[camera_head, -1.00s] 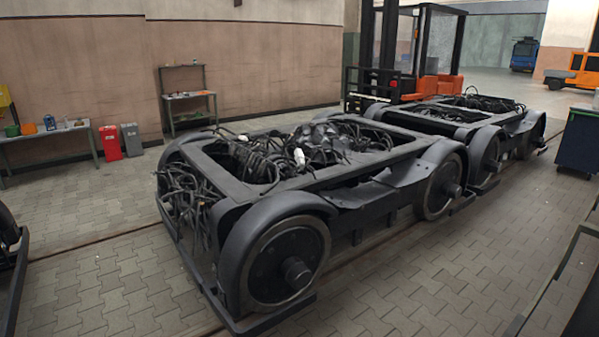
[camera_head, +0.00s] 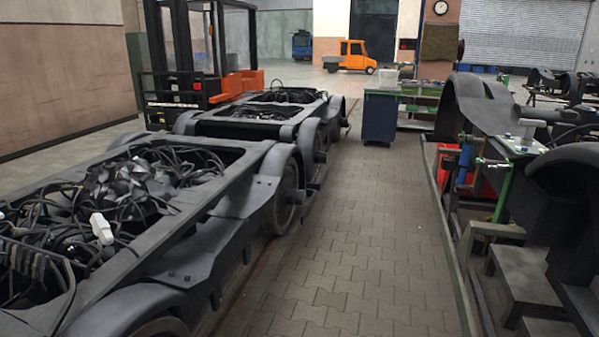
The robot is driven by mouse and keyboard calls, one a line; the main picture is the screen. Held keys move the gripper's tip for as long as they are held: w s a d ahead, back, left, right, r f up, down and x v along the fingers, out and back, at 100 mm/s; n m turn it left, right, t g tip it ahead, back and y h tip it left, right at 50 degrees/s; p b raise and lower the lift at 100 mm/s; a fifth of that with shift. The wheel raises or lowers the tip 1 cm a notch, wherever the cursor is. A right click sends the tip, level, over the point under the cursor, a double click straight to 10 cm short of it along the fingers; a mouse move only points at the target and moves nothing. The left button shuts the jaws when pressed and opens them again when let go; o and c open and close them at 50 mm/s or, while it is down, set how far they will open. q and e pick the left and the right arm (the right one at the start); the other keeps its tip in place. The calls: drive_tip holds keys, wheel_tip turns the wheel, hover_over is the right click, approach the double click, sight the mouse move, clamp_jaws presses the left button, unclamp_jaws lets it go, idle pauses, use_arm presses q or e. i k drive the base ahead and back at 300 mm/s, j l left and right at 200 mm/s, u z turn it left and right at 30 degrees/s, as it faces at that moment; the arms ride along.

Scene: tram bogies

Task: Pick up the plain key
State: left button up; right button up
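I cannot make out the plain key anywhere in the head view. Several small items lie on the green workbench (camera_head: 418,92) in the back and on the white-topped stand (camera_head: 515,145) at the right, but they are too small to tell apart. Neither of my grippers shows in the head view.
A tram bogie (camera_head: 225,225) fills the left, with another bogie (camera_head: 262,115) behind it and a forklift (camera_head: 195,85) beyond. More bogie parts (camera_head: 478,105) and steps (camera_head: 525,280) stand at the right. The paved aisle (camera_head: 365,230) between is clear. A dark cabinet (camera_head: 379,118) stands at its far end.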

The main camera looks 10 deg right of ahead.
sight(527, 140)
drive_tip(key=i+l+z, duration=0.1)
drive_tip(key=i+z, duration=0.2)
drive_tip(key=z, duration=0.2)
drive_tip(key=i+z, duration=0.3)
drive_tip(key=z, duration=0.15)
drive_tip(key=i+j+z, duration=0.2)
drive_tip(key=z, duration=0.3)
drive_tip(key=i+j+z, duration=0.3)
drive_tip(key=z, duration=0.15)
drive_tip(key=i+j, duration=0.2)
drive_tip(key=j, duration=0.2)
drive_tip(key=i+j, duration=0.2)
drive_tip(key=j, duration=0.15)
drive_tip(key=i+j+z, duration=0.1)
drive_tip(key=j, duration=0.25)
drive_tip(key=i+j, duration=0.3)
drive_tip(key=j, duration=0.1)
